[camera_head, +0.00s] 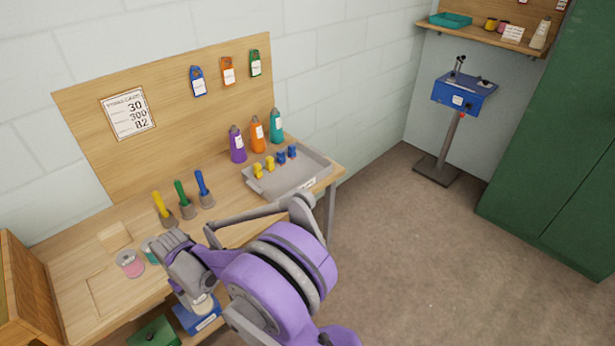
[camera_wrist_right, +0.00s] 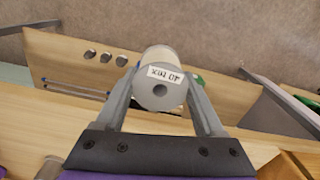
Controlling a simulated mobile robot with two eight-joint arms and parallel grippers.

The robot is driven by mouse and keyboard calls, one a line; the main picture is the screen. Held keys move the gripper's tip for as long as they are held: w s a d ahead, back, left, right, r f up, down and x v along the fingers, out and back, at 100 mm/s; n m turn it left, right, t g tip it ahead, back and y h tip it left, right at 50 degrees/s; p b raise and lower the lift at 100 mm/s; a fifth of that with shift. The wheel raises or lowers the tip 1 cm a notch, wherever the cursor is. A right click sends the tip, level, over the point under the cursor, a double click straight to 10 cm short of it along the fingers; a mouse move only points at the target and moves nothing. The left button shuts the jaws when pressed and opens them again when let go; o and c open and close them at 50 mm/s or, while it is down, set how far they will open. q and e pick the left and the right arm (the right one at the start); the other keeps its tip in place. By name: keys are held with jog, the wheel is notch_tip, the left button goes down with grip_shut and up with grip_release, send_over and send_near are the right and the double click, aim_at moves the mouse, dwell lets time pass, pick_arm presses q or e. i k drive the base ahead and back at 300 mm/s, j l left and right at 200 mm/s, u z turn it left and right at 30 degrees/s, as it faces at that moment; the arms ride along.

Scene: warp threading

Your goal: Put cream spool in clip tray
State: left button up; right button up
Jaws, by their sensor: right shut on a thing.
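In the wrist view, my right gripper (camera_wrist_right: 161,98) is shut on the cream spool (camera_wrist_right: 159,54), one finger on each side. The spool's grey end with a central hole and a white label faces the camera. In the head view, a pale round shape (camera_head: 204,304) that looks like this spool shows below my right wrist, at the table's front edge; my arm hides most of the fingers. The grey clip tray (camera_head: 316,180) lies at the table's right end, well apart from the spool, holding yellow and blue clips. My left gripper is not in view.
A pink spool (camera_head: 130,264) and a partly hidden teal spool (camera_head: 150,249) stand at the table's left. Yellow, green and blue-handled tools (camera_head: 184,206) stand mid-table. Purple, orange and teal bottles (camera_head: 258,138) stand behind the tray. A blue device (camera_head: 197,317) shows below the front edge.

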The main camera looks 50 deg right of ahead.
aim_at(293, 179)
jog(key=l+z, duration=0.15)
jog(key=z, duration=0.35)
jog(key=l+z, duration=0.15)
jog(key=z, duration=0.35)
jog(key=i+l, duration=0.25)
jog(key=l, duration=0.15)
jog(key=i+l, duration=0.3)
jog(key=l, duration=0.1)
